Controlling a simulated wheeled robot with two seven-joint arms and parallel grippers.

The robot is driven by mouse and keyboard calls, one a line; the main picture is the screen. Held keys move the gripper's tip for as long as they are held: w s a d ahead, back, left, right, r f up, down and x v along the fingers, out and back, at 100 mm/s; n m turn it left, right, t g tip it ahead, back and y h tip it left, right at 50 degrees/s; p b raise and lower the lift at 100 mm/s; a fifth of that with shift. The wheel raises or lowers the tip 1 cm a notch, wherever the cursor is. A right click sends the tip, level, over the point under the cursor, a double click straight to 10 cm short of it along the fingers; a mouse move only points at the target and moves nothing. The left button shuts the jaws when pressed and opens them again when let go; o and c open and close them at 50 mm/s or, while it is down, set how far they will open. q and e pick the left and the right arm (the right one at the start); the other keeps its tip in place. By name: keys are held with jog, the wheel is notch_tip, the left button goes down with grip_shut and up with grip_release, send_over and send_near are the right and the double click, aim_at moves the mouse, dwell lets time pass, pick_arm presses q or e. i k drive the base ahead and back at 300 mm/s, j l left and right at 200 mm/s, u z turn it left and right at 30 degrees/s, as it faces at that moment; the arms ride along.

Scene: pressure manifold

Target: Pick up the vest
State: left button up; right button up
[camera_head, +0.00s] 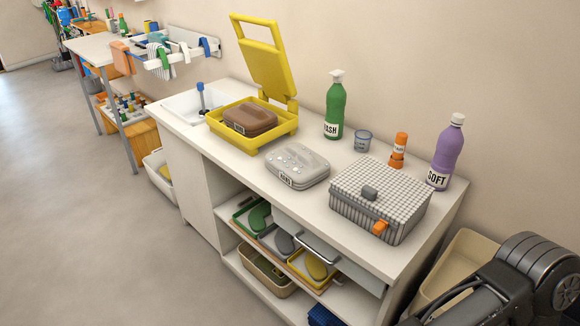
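I cannot make out a vest for certain. Several cloths hang on a white rack at the upper left: an orange cloth (123,58), a striped cloth (156,55) and a blue cloth (206,46). They are too small to tell whether one is the vest. A dark arm link of mine shows at the bottom right, but its gripper is out of the frame. My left gripper is not in view either.
A white counter (240,172) holds an open yellow case (285,128), a grey case (297,167), a checkered box (350,215) and bottles. A beige bin (458,262) stands at its right end. The grey floor (80,220) at left is clear.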

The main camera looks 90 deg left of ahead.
aim_at(298, 166)
jog(key=u, duration=2.85)
